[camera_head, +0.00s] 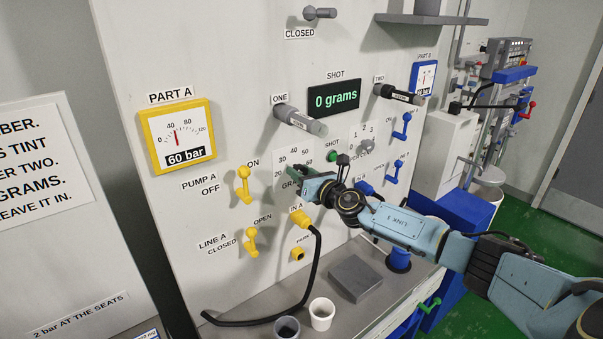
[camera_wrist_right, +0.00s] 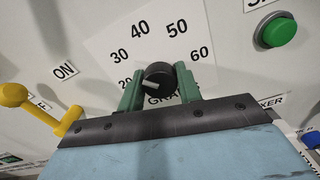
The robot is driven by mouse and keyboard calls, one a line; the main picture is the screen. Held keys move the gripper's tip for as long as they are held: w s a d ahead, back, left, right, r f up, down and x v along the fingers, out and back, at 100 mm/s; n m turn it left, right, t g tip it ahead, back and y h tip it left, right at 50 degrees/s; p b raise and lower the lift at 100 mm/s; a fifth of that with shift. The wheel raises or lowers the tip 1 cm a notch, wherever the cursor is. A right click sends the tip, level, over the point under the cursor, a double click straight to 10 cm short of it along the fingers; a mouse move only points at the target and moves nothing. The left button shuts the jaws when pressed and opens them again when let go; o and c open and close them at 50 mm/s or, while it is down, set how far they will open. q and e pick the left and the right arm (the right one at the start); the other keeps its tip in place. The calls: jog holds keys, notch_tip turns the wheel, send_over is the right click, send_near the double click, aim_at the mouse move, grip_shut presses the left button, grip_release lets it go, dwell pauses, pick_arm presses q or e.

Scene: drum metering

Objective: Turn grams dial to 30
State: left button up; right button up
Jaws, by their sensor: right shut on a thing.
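The grams dial (camera_wrist_right: 158,73) is a round black knob with a pale pointer. It sits on a white scale plate (camera_wrist_right: 105,35), where 20, 30, 40, 50 and 60 show. The pointer slants to the lower left, on the side of the 20; its exact reading is unclear. My right gripper (camera_wrist_right: 158,86) has its two green fingers on either side of the knob and is shut on it. In the head view my right gripper (camera_head: 308,185) covers the dial and part of its scale. The shot display (camera_head: 334,98) reads 0 grams. My left gripper is not in view.
A green shot button (camera_wrist_right: 276,31) is right of the dial. Yellow pump A (camera_head: 243,184) and line A (camera_head: 252,241) levers are to the left. A black hose (camera_head: 314,265) hangs from the yellow inlet below. A white cup (camera_head: 321,314) and a grey block (camera_head: 355,277) stand on the shelf.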

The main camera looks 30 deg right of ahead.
jog(key=shift+f, duration=0.1)
jog(key=o, duration=1)
jog(key=shift+s, duration=0.5)
jog(key=shift+s+d+b, duration=0.15)
jog(key=shift+s+b, duration=0.1)
jog(key=shift+s, duration=1.8)
jog(key=shift+s+d+b, duration=0.2)
jog(key=shift+s+b, duration=0.05)
jog(key=shift+s, duration=1.8)
jog(key=shift+s+d+b, duration=0.15)
jog(key=shift+s+b, duration=0.1)
jog(key=shift+s, duration=1.8)
